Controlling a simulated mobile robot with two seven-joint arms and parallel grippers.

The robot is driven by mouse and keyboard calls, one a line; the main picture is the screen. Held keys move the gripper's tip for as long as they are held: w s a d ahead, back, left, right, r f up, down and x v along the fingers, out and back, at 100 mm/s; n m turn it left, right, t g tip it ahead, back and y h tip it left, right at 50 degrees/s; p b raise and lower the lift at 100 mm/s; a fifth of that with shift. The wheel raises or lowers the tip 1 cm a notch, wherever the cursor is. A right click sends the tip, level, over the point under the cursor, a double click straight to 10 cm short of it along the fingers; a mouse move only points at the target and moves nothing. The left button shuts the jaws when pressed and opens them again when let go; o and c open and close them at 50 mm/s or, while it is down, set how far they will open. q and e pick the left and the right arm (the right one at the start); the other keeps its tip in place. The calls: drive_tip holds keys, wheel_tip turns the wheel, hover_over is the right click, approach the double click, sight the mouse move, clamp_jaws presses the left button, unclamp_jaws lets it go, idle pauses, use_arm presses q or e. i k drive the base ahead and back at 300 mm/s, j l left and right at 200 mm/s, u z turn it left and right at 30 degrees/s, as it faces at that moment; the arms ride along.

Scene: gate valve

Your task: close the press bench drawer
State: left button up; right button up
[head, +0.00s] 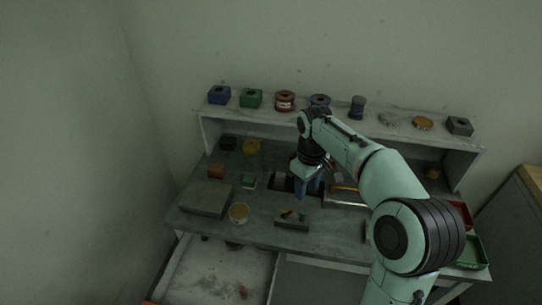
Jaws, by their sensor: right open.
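The press bench (335,236) has a worn grey-green top. Below its front edge at the left, the drawer (208,268) stands pulled out, with its pale, stained floor showing. A small red item (242,291) lies in it, and dark items sit near its back. The drawer's front is mostly cut off by the lower picture edge. My right gripper (308,188) is open and points down over the middle of the bench top, behind and to the right of the drawer, away from it. My left gripper is not in view.
A raised shelf (292,108) at the back holds blocks, spools and tins. Red and green trays (470,250) sit at the right end, near a cabinet (515,235).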

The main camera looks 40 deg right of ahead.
sight(198, 272)
drive_tip(key=k, duration=1)
